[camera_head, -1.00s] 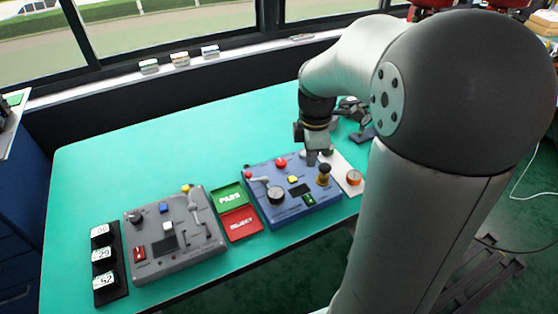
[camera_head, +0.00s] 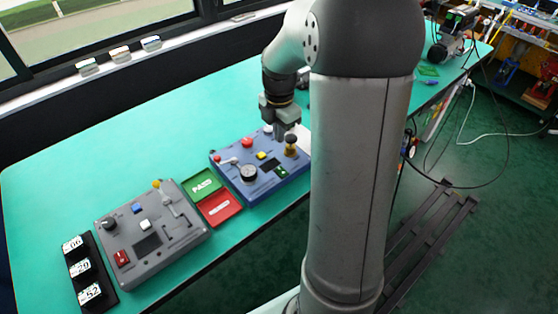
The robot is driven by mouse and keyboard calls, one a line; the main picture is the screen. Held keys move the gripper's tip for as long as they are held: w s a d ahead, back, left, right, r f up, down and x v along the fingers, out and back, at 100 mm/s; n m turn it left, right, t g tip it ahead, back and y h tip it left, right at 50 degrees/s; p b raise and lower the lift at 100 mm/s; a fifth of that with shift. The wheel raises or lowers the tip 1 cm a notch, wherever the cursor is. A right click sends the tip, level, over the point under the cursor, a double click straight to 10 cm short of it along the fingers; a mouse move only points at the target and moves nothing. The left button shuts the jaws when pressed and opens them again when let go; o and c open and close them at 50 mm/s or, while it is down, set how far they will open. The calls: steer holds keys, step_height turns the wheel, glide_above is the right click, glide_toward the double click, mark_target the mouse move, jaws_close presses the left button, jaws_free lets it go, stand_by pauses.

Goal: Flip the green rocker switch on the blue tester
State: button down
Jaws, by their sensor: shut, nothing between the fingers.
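The blue tester (camera_head: 238,190) stands on the teal table, partly behind my arm. Its small green rocker switch (camera_head: 281,172) sits near the front right edge of its top, beside a small dark display. The tester also carries a red button, a yellow button, a round dial (camera_head: 248,174) and a brass-and-black knob (camera_head: 290,146). My gripper (camera_head: 281,136) points down over the back right part of the tester, behind the green switch and close to the knob. It is shut and empty. Whether its tips touch anything cannot be told.
Green PASS and red trays (camera_head: 222,208) lie left of the tester. A grey tester (camera_head: 150,236) and a black rack with numbered tags (camera_head: 87,268) stand further left. The table behind the testers is clear.

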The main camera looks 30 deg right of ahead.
mark_target(279, 168)
step_height(279, 168, down, 12)
steer(key=shift+r+p, duration=0.15)
steer(key=shift+p, duration=0.35)
steer(key=shift+a, duration=0.1)
